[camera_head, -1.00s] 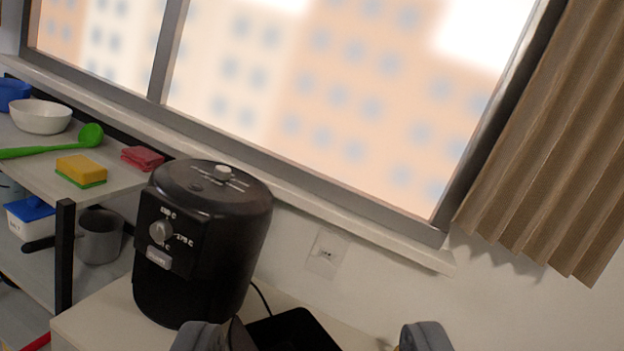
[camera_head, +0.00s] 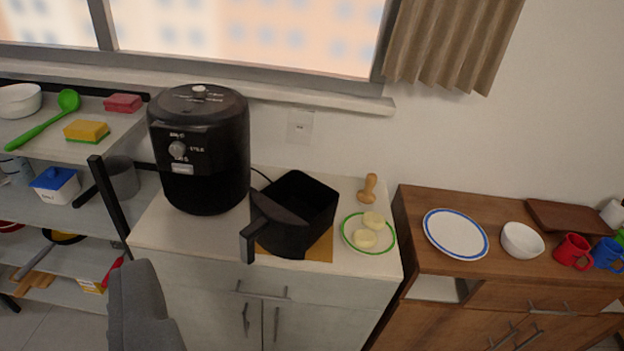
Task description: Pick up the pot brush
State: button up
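A small light-brown wooden piece with a rounded knob, which looks like the pot brush (camera_head: 368,188), stands upright at the back right of the white counter (camera_head: 185,236). It is against the wall side, behind a green-rimmed plate, and its bristles cannot be made out. One grey finger of my gripper (camera_head: 142,305) shows at the lower left, in front of the counter and well apart from the brush. The other finger is not visible, so its opening cannot be judged. Nothing is seen held.
A black air fryer (camera_head: 200,150) and its black basket (camera_head: 300,215) stand left of the brush. The green-rimmed plate (camera_head: 391,244) holds pale round pieces. A wooden cabinet (camera_head: 405,225) with dishes is right; a shelf (camera_head: 100,148) is left. Bare counter surrounds the brush.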

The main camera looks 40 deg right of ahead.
aim_at(365, 198)
jog(key=z, duration=2.35)
jog(key=i, duration=1)
jog(key=u, duration=1.75)
jog(key=i, duration=0.45)
jog(key=z, duration=0.05)
